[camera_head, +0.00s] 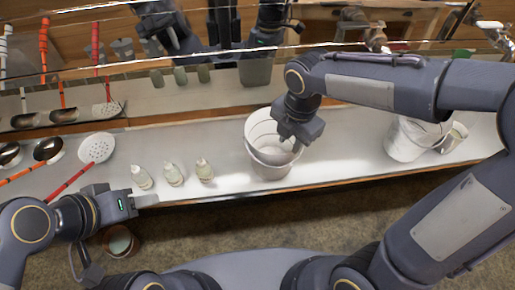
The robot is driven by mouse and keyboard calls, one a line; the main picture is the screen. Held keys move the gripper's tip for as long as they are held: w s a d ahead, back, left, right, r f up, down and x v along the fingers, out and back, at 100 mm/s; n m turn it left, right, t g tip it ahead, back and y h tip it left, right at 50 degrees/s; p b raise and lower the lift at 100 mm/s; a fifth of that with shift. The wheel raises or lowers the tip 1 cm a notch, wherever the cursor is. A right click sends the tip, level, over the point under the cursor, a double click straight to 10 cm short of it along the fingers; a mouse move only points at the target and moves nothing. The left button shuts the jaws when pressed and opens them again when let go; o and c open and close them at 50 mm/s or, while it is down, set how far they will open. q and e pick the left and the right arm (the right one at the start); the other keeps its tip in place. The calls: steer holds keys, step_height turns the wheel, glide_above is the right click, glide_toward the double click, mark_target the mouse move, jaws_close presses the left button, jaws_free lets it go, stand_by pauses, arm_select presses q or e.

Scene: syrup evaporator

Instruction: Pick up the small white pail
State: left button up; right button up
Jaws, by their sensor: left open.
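A white pail (262,128) stands upright on the pale counter in the middle. My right gripper (291,144) reaches down from above at the pail's right side, its fingertips overlapping the opening. Whether it is closed on the rim or handle cannot be told. A second white pail (404,140) stands farther right, with a smaller white container (453,138) close against its right side. My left gripper (146,199) is open and empty at the counter's front edge, in front of the bottles and apart from the pails.
Three small glass bottles (173,175) stand left of the middle pail. A white skimmer (97,148) and dark ladles (48,149) lie at the left. A round container (119,241) sits low below the counter. The counter (345,158) between the two pails is clear.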

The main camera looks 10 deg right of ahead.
mark_target(290, 155)
steer(key=f, duration=0.6)
steer(key=shift+s+d+f, duration=0.15)
steer(key=shift+d+f, duration=0.2)
steer(key=shift+f, duration=0.45)
jaws_close()
steer(key=shift+r, duration=0.1)
